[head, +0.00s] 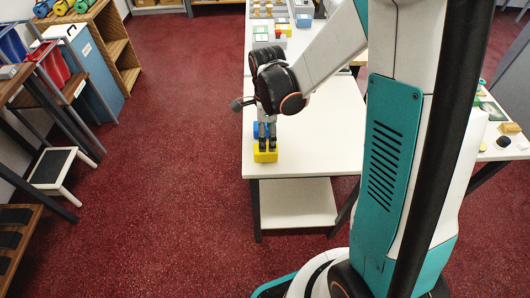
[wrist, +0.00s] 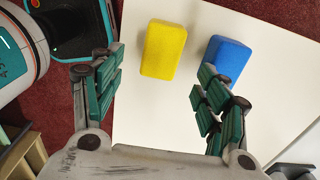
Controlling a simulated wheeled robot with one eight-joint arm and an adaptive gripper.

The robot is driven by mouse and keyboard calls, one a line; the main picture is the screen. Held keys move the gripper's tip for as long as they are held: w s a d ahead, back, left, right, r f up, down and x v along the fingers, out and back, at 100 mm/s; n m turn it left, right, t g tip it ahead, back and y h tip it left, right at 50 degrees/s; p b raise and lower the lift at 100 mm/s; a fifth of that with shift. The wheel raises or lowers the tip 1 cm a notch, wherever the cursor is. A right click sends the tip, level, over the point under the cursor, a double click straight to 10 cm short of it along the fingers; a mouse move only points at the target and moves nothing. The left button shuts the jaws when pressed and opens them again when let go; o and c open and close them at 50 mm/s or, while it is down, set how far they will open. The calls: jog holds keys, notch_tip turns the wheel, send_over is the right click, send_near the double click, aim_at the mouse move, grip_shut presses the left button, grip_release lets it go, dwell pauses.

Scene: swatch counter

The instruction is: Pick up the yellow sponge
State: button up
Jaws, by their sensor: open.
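The yellow sponge (wrist: 164,49) lies on the white table top, and it shows in the head view (head: 265,155) near the table's front left corner. A blue sponge (wrist: 228,59) lies beside it, to the right in the wrist view, with a gap between them; part of it also shows behind my gripper in the head view. My gripper (wrist: 155,85) is open and empty, with its fingers pointing at the table. In the wrist view the yellow sponge is ahead of the gap between the fingers, and the right finger reaches close to the blue sponge.
The white table (head: 310,150) is bare to the right of the sponges. Small items and trays (head: 268,28) stand farther back. A side counter (head: 500,140) holds more items at the right. A step stool (head: 58,168) stands on the red floor at the left.

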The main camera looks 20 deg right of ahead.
aim_at(266, 153)
notch_tip(266, 153, down, 9)
jog(key=b, duration=0.3)
jog(key=shift+w+a+r+b, duration=0.1)
jog(key=shift+w+r+b, duration=0.05)
jog(key=shift+b, duration=0.15)
jog(key=shift+r, duration=0.1)
jog(key=c, duration=0.9)
